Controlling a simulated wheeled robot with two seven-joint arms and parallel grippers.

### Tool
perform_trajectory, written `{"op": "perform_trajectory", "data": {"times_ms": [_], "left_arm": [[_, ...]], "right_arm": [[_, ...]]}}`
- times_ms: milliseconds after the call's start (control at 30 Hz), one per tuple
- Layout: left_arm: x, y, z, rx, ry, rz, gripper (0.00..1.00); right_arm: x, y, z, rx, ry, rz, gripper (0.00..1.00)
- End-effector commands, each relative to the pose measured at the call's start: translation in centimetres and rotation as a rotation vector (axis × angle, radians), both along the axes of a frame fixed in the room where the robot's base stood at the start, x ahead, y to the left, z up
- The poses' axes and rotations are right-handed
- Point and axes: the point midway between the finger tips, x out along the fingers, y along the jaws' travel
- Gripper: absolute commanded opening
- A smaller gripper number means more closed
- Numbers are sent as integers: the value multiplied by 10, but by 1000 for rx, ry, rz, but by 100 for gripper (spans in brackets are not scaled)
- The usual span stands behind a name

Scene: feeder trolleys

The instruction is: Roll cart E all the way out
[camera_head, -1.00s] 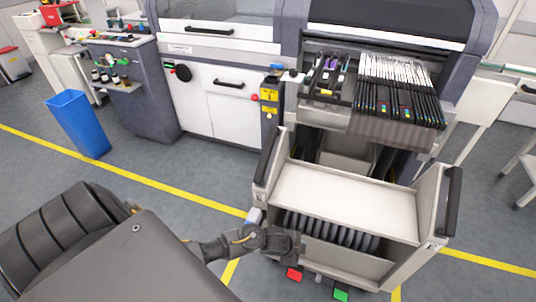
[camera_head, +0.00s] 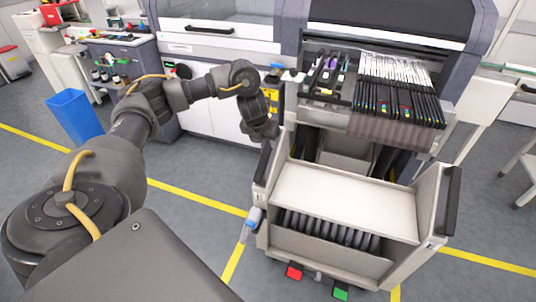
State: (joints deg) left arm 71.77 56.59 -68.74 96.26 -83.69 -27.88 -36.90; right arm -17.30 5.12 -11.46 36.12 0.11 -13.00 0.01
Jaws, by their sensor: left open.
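The light grey cart (camera_head: 345,203) stands in front of the machine's feeder bay at the right. I cannot read its label clearly, so I cannot confirm that it is cart E. It has a black handle on its left side (camera_head: 265,160) and another on its right side (camera_head: 452,202). A red pedal (camera_head: 294,271) and a green pedal (camera_head: 340,294) are at its foot. My left gripper (camera_head: 262,133) is open and empty, pointing down just above the top of the left handle. Its fingers are small and dark here. My right gripper is not in view.
The machine (camera_head: 220,107) stands behind, with feeder reels and strips (camera_head: 395,90) over the cart. A small blue and grey part (camera_head: 250,224) is at the cart's left side. A blue bin (camera_head: 75,117) stands at the left. The floor in front of the cart looks clear.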

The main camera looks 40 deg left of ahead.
Motion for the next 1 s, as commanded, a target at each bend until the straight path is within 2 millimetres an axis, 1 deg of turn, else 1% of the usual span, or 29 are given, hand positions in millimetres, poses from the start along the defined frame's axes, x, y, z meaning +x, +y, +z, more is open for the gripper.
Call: {"op": "perform_trajectory", "data": {"times_ms": [133, 233, 433, 600, 700, 800, 1000], "left_arm": [[4, 1, -14, -2, 0, 1, 51], [9, 2, -32, -4, 3, 3, 51], [23, 7, -62, -4, 3, 5, 51], [32, 11, -85, -3, 1, 4, 51], [36, 12, -94, -4, 1, 4, 51], [38, 13, -99, -4, 0, 4, 51], [39, 13, -100, -3, -1, 3, 51]], "right_arm": [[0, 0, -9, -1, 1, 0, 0], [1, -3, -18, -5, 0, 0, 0], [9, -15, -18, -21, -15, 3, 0], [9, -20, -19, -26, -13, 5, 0], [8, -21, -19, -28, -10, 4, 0], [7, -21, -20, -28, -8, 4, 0], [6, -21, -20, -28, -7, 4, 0]]}}
